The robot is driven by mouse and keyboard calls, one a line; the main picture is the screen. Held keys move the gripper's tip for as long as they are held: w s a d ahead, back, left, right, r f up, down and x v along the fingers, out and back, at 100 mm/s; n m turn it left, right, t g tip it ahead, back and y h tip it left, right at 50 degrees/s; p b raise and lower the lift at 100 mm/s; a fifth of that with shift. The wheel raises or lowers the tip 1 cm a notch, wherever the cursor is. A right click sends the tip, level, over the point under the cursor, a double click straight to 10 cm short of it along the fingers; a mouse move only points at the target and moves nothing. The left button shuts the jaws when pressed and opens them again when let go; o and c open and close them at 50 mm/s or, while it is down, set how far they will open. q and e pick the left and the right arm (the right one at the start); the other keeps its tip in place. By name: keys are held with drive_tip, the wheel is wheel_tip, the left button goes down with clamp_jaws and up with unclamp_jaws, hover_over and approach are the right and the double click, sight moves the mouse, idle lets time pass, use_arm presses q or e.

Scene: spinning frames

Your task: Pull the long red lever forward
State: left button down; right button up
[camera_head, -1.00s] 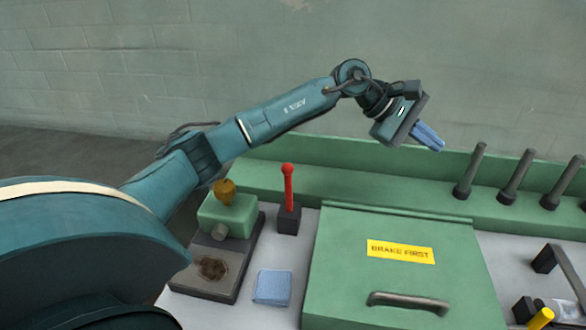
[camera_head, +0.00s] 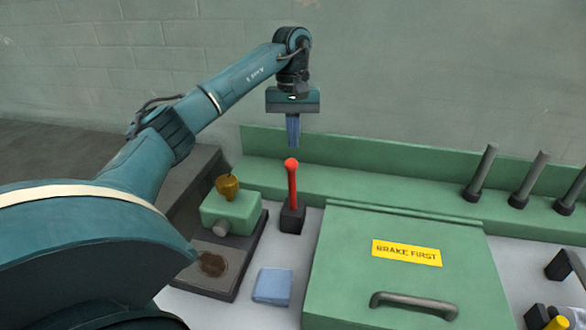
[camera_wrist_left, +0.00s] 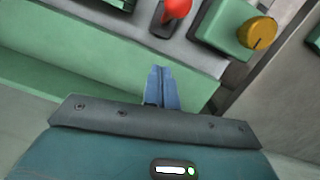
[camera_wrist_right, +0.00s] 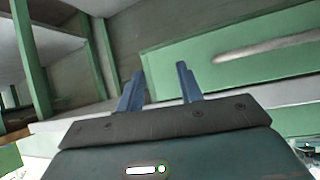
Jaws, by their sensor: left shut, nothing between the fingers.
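The red lever (camera_head: 292,185) stands upright on a small dark base (camera_head: 292,218), with a round red knob on top. My left gripper (camera_head: 293,144) is above and a little behind the knob in the head view, pointing down, its blue fingers shut and empty. In the left wrist view the fingers (camera_wrist_left: 162,70) are together, and the red knob (camera_wrist_left: 177,8) shows apart from them at the top edge. My right gripper (camera_wrist_right: 160,75) shows only in its own wrist view, with its two blue fingers apart and nothing between them.
Left of the lever is a green box with a yellow-brown knob (camera_head: 228,186). A blue cloth (camera_head: 272,286) lies in front. Several dark posts (camera_head: 480,172) stand along the green back ledge.

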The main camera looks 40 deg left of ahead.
sight(292, 190)
use_arm(q)
drive_tip(key=s+f, duration=0.1)
drive_tip(key=d+f+p, duration=0.1)
drive_tip(key=s+d+f, duration=0.1)
drive_tip(key=f, duration=0.1)
drive_tip(key=shift+s+d+f, duration=0.1)
drive_tip(key=shift+s+d, duration=0.05)
drive_tip(key=shift+s, duration=0.2)
drive_tip(key=shift+s+d+f, duration=0.1)
drive_tip(key=shift+s+d, duration=0.3)
use_arm(e)
drive_tip(key=shift+d+r+h, duration=0.2)
drive_tip(key=shift+d+h, duration=0.1)
drive_tip(key=shift+d, duration=0.2)
use_arm(q)
drive_tip(key=shift+a+f, duration=0.1)
